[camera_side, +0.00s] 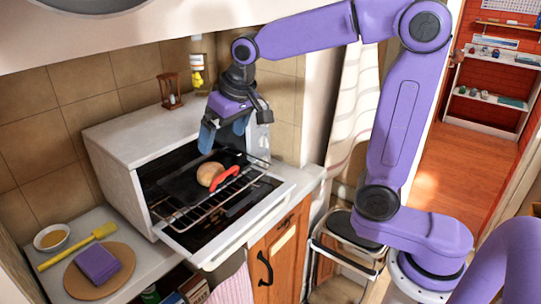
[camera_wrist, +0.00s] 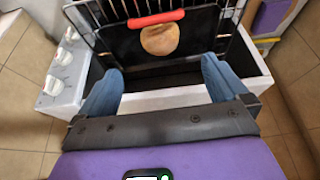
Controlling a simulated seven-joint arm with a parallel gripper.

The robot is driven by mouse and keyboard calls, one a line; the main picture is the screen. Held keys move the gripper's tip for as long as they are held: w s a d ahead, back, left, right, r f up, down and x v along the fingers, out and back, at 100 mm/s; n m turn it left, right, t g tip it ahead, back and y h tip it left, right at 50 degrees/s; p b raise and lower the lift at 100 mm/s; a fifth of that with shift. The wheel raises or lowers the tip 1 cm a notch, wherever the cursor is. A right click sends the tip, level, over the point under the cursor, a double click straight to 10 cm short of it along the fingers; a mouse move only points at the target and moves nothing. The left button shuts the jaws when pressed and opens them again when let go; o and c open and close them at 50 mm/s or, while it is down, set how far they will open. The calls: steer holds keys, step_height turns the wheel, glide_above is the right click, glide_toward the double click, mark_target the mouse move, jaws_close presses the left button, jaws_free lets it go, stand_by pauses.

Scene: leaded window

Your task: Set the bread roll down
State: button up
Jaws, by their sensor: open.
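The bread roll (camera_side: 210,174) is round and light brown. It rests on a dark tray (camera_side: 182,188) on the pulled-out rack of the white oven, beside a red handle-like piece (camera_side: 225,179). In the wrist view the roll (camera_wrist: 160,40) lies on the dark tray (camera_wrist: 120,42), just below the red piece (camera_wrist: 156,19). My gripper (camera_side: 228,142) is above the oven's opening, over the roll and apart from it. In the wrist view its blue fingers (camera_wrist: 162,85) are wide apart with nothing between them.
The white oven (camera_side: 148,132) has its door (camera_side: 235,240) lowered, with the wire rack (camera_side: 190,218) above it. On the left counter are a bowl (camera_side: 51,237), a yellow utensil (camera_side: 75,248) and a purple block (camera_side: 97,263) on a round board (camera_side: 115,283). An hourglass (camera_side: 171,92) stands on the oven.

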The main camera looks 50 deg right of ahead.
steer(key=s+d+f+n+g, duration=0.1)
steer(key=s+f+n, duration=0.2)
steer(key=s, duration=0.6)
steer(key=s+d+f+n+g, duration=0.2)
steer(key=s+f+n, duration=0.2)
steer(key=s, duration=0.6)
steer(key=s+d+f+n+g, duration=0.1)
steer(key=s+f+n, duration=0.2)
steer(key=s, duration=0.6)
steer(key=shift+s+d+f+n, duration=0.15)
steer(key=shift+s+d+n, duration=0.25)
steer(key=shift+n, duration=0.7)
